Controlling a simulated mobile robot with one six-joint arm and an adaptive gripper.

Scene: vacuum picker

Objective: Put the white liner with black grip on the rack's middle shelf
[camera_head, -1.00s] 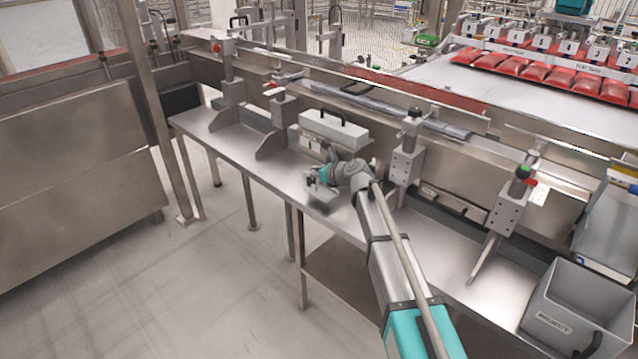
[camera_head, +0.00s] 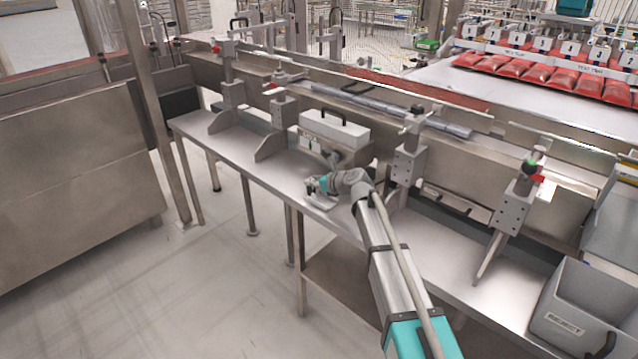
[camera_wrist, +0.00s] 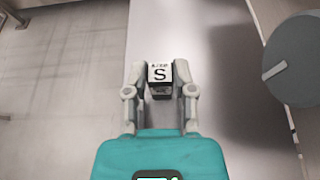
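My gripper (camera_wrist: 160,82) has its two fingers against the sides of a small black block (camera_wrist: 160,92) with a white top marked "S". In the head view my gripper (camera_head: 316,188) is low over the steel bench. A small pale flat piece (camera_head: 321,203) shows beneath it; I cannot tell whether the black block is its grip. No full white liner shows clearly in the wrist view. A white box (camera_head: 334,131) with a black handle stands behind my gripper, at the bench's back. I cannot make out a rack with a middle shelf.
The steel bench (camera_head: 290,180) has upright clamp posts (camera_head: 407,165) along its back. A grey bin (camera_head: 580,320) stands at the lower right. A grey round part (camera_wrist: 300,60) is at the wrist view's right. Open floor (camera_head: 150,270) lies in front.

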